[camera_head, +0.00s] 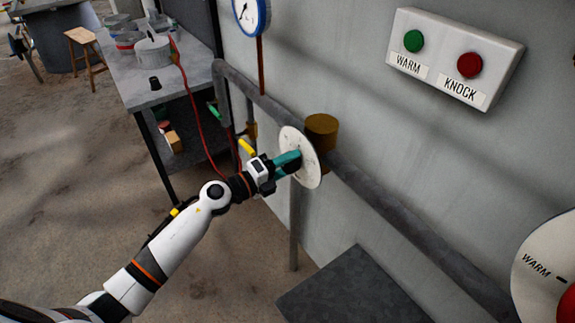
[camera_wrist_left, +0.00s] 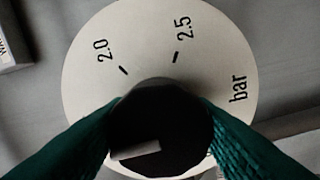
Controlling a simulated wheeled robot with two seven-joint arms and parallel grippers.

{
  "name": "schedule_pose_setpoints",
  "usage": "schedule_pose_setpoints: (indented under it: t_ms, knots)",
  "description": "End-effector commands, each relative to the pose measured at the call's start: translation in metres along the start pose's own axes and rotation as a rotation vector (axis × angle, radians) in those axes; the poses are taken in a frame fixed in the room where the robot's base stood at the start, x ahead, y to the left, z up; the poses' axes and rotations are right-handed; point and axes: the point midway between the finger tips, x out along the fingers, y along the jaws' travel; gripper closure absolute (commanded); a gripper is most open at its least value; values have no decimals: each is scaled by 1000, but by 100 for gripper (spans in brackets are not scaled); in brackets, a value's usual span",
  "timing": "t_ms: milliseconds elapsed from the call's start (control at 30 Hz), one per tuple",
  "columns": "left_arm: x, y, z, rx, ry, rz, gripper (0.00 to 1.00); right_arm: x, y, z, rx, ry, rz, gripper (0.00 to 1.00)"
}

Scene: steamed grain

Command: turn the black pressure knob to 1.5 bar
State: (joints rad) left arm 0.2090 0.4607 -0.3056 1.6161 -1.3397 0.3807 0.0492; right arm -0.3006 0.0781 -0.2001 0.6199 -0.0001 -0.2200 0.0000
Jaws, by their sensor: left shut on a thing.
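A pale bar (camera_wrist_left: 136,150) marks the knob's lower left face. I cannot tell which value it points to. The dial also shows in the head view (camera_head: 311,174), seen nearly edge-on. My left gripper (camera_head: 292,160) has its teal fingers closed around the knob, one on each side.
A brass cylinder (camera_head: 321,128) and a grey pipe (camera_head: 385,202) are just behind and beside the dial. A round gauge (camera_head: 250,14) hangs above. A button box (camera_head: 455,58) marked WARM and KNOCK is at upper right. A workbench (camera_head: 140,90) stands at left.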

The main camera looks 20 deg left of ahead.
Motion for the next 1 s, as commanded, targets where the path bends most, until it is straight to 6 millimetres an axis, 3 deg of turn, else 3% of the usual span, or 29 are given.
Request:
schedule_pose_setpoints:
  t_ms: [667, 700, 800, 1000]
  knots:
    - [0, -2, 2, 59, -4, -4, 75, 3, 0, 0, 0, -1, 0, 47]
    - [0, -2, 2, 59, -4, -4, 47, 3, 0, 0, 0, -1, 0, 47]
    - [0, -2, 1, 59, -3, -3, 31, 3, 0, 0, 0, -1, 0, 47]
    - [0, -1, 1, 59, -2, -2, 30, 2, 0, 0, 0, -1, -1, 47]
